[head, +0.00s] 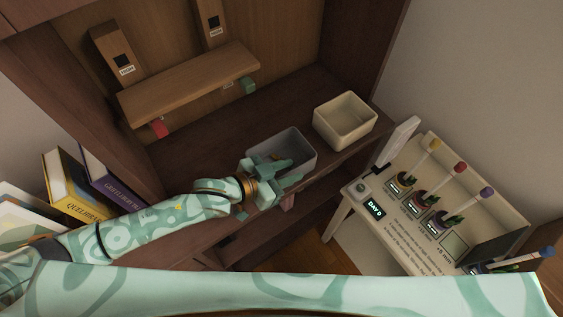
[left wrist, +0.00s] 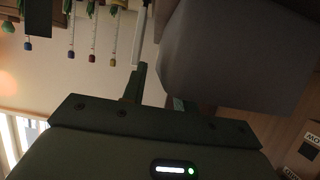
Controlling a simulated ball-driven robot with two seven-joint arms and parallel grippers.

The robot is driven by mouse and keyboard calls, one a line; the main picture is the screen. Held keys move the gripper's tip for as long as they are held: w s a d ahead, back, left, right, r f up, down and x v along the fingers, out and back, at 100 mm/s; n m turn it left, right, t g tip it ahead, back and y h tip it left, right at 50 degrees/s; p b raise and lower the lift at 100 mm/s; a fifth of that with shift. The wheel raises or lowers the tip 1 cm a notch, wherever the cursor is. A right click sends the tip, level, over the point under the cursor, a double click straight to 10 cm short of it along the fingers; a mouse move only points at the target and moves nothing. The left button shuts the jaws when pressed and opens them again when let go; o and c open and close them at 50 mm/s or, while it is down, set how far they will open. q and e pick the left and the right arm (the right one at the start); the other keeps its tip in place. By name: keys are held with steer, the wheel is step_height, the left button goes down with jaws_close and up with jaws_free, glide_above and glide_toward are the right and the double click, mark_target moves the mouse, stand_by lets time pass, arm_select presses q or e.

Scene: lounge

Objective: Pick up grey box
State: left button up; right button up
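The grey box (head: 305,163) is an open-topped bin standing on the dark wooden shelf, with small items inside it. My left gripper (head: 285,173) is at its near side. Its fingers are apart, one over the box's near rim and the other on the outer side. In the left wrist view the box (left wrist: 235,55) fills the upper right, close to the fingers (left wrist: 155,88), with a gap beside one finger. The other finger is partly hidden by the box. Whether a finger touches the wall cannot be told. My right gripper is not in view.
A cream box (head: 345,121) stands on the shelf to the right of the grey box. A wooden ledge (head: 190,84) is behind. Books (head: 75,185) stand at left. A white table (head: 440,200) with potted plants and a display is at right.

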arm_select(q)
steer(key=shift+w+d+f, duration=0.1)
steer(key=shift+d, duration=0.05)
jaws_close()
